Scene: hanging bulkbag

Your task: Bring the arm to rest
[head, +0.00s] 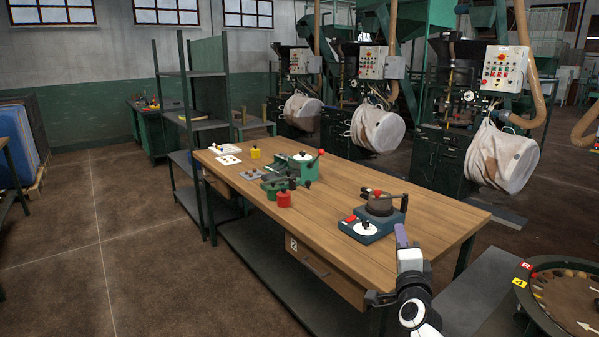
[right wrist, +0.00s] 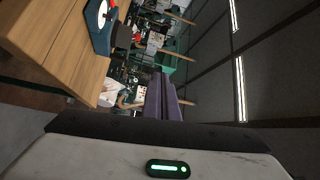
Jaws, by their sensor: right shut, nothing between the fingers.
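My right arm rises from the bottom of the head view, in front of the near end of the wooden workbench (head: 340,200). Its right gripper (head: 401,234) has purple fingers that point up and away, near the bench's front right corner. In the right wrist view the purple fingers (right wrist: 164,97) are together with nothing between them. The gripper is empty and appears apart from the blue device with a dial (head: 367,228) on the bench. My left gripper is in neither view.
A round turntable (head: 565,300) stands at lower right. White bulk bags (head: 502,158) hang on machines behind. The floor at left is clear.

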